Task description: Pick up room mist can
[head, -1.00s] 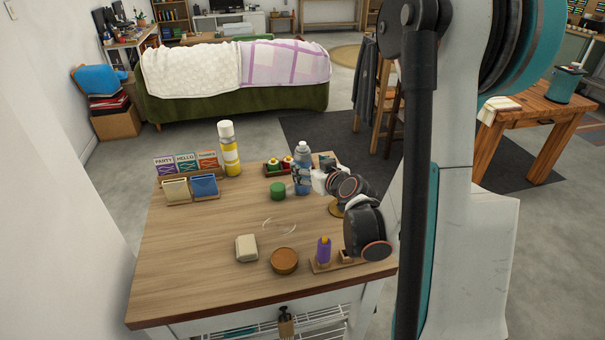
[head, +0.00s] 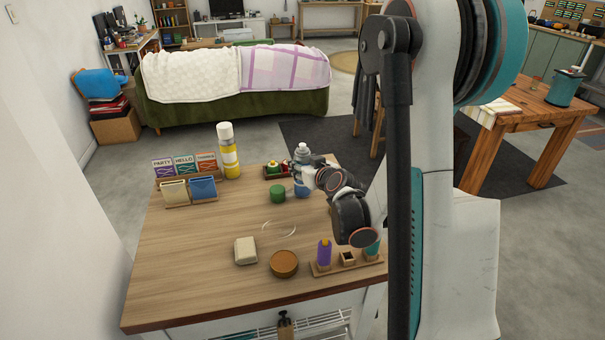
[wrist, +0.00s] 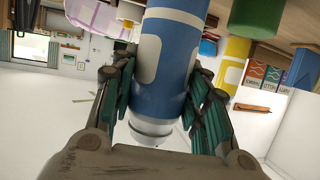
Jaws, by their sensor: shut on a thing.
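A blue can with pale bands and a grey-white top (head: 302,172) is at the back right of the wooden table. I take it for the room mist can; its label is not readable. My gripper (head: 315,180) reaches it from the right. In the upside-down wrist view, the can (wrist: 165,75) lies between my gripper's fingers (wrist: 163,90), with one on each side, shut on it. The can looks upright. I cannot tell whether its base touches the table.
A green tin (head: 278,193) stands just left of the can, and a small tray of bottles (head: 272,177) is behind it. A yellow can (head: 229,155) stands farther left by a card rack (head: 190,190). A soap-like block (head: 246,251), a round brown lid (head: 284,264) and a bottle rack (head: 345,262) are nearer.

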